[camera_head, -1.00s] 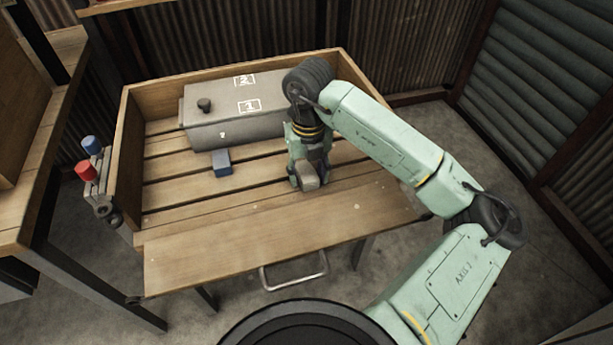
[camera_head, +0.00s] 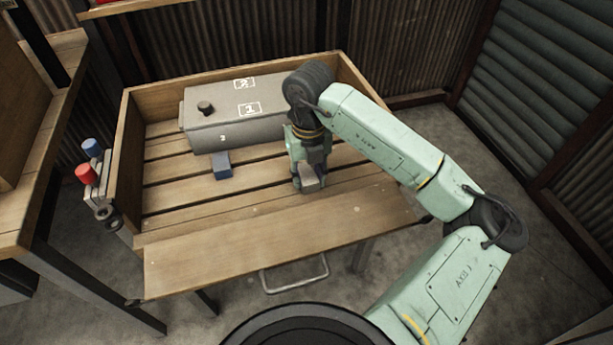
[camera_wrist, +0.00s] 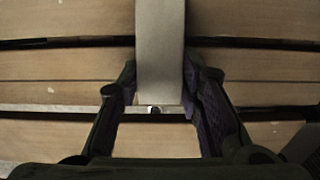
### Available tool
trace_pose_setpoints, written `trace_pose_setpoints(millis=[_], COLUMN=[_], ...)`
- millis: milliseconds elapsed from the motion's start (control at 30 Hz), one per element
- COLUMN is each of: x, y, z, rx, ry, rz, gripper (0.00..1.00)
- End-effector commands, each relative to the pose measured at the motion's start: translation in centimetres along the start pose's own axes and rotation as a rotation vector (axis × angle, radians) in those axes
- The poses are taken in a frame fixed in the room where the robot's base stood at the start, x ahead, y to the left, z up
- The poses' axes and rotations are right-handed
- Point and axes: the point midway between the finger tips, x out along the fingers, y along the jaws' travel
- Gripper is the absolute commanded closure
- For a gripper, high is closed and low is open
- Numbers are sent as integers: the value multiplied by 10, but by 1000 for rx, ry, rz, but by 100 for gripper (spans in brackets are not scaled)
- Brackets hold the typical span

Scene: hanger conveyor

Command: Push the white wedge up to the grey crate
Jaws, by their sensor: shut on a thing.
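The white wedge (camera_head: 309,179) looks pale grey-beige in the head view. It is at my gripper (camera_head: 311,187), low over the slatted bed. In the wrist view the wedge (camera_wrist: 160,50) is a long pale bar between the two dark fingers of my gripper (camera_wrist: 160,80), which is shut on it. The grey crate (camera_head: 228,125) is a long lidded box with a black knob and white markings, behind and left of my gripper. A gap of bare slats lies between wedge and crate. My arm hides the crate's right end.
A blue block (camera_head: 221,165) sits at the front of the crate, left of my gripper. The wooden tray (camera_head: 127,170) has raised side and back walls and a wide front board (camera_head: 270,240). Red (camera_head: 86,172) and blue (camera_head: 92,147) knobs stand outside the left wall.

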Motion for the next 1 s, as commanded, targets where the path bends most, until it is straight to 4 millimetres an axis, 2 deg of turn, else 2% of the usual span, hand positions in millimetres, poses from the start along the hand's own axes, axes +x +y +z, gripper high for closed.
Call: trace_pose_setpoints(millis=[333,1000], x=[0,1], y=[0,0], z=[2,22], rx=[0,-1], ry=[0,1], rz=[0,0], gripper=[87,87])
